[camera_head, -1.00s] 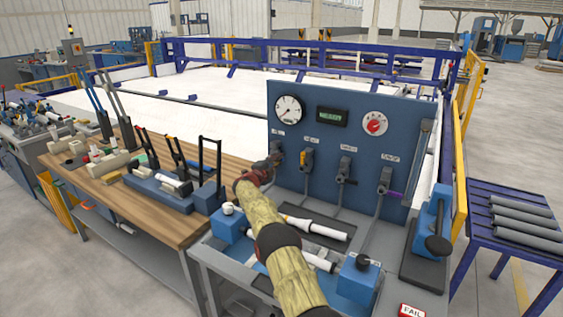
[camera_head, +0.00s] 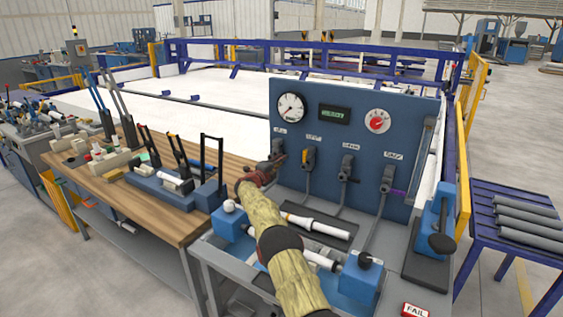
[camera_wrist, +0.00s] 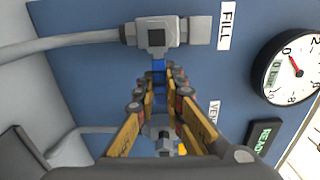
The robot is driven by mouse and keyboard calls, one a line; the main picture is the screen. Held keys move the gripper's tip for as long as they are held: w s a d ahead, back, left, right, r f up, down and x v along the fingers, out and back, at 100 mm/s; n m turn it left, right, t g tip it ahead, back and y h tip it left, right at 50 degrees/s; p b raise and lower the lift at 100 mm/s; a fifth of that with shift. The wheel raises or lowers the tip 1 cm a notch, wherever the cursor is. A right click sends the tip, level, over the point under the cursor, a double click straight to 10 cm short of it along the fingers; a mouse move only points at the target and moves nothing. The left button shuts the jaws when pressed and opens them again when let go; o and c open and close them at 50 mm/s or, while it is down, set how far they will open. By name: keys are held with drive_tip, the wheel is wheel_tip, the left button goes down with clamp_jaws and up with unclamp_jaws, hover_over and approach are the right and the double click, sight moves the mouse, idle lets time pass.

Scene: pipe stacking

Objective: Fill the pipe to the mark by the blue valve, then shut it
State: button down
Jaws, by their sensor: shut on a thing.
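The fill valve is a grey body (camera_wrist: 157,38) beside the FILL label in the wrist view, with a short blue handle (camera_wrist: 159,72). My gripper (camera_wrist: 160,84) is shut on that blue handle, one finger on each side. In the head view my gripper (camera_head: 274,166) is at the leftmost valve of the blue panel (camera_head: 350,120), and the handle is hidden there. A white pipe (camera_head: 322,260) lies between two blue end blocks on the bench below. The round gauge (camera_wrist: 291,68) has its red needle near 0. I cannot make out a fill mark.
A display (camera_wrist: 264,142) reads READY. A second white pipe (camera_head: 318,227) lies on a dark mat. A blue press-like device (camera_head: 433,220) stands at right.

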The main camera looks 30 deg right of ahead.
drive_tip(key=c, duration=1.8)
unclamp_jaws()
drive_tip(key=shift+f, duration=0.15)
drive_tip(key=shift+c, duration=0.2)
drive_tip(key=shift+a, duration=0.1)
drive_tip(key=v, duration=1.1)
drive_tip(key=shift+s+a, duration=0.3)
